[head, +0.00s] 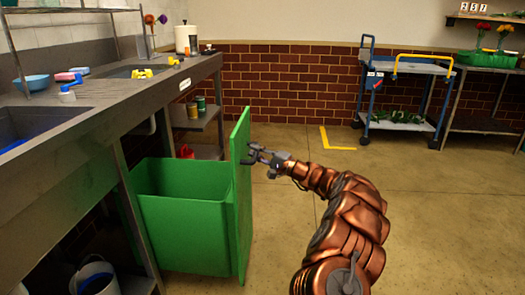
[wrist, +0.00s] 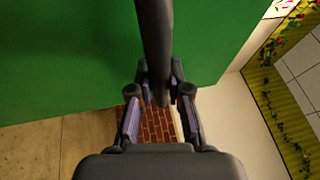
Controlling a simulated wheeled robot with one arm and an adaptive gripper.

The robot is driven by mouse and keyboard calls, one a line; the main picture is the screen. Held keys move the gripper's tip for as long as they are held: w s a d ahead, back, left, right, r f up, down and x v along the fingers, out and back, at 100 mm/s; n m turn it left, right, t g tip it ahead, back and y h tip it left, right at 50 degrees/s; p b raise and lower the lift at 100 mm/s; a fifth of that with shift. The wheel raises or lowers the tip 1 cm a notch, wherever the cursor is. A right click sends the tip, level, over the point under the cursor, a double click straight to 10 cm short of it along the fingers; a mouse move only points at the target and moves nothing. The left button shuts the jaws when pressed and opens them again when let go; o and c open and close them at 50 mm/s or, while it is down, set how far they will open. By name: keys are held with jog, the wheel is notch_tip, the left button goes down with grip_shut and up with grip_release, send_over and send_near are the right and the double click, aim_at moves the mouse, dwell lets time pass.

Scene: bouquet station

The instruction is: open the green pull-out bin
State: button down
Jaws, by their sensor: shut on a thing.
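The green pull-out bin (head: 185,215) stands out from under the counter, with its open top and inside in view. Its flat green front panel (head: 240,205) is upright at the bin's right side. My gripper (head: 256,158) is at the upper outer face of that panel. In the wrist view, a dark bar handle (wrist: 154,40) runs between the fingers of my gripper (wrist: 158,98), and the fingers are shut on it. The green panel fills much of the wrist view (wrist: 60,60).
The counter (head: 110,95) with sinks runs along the left, above the bin. A white bucket (head: 95,278) stands under it. Clear floor (head: 300,235) lies right of the bin. A blue cart (head: 400,100) stands at the back right, near yellow floor tape (head: 328,140).

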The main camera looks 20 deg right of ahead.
jog(key=shift+s+d, duration=0.2)
jog(key=shift+d, duration=0.3)
jog(key=c, duration=1.1)
grip_release()
jog(key=v, duration=1.2)
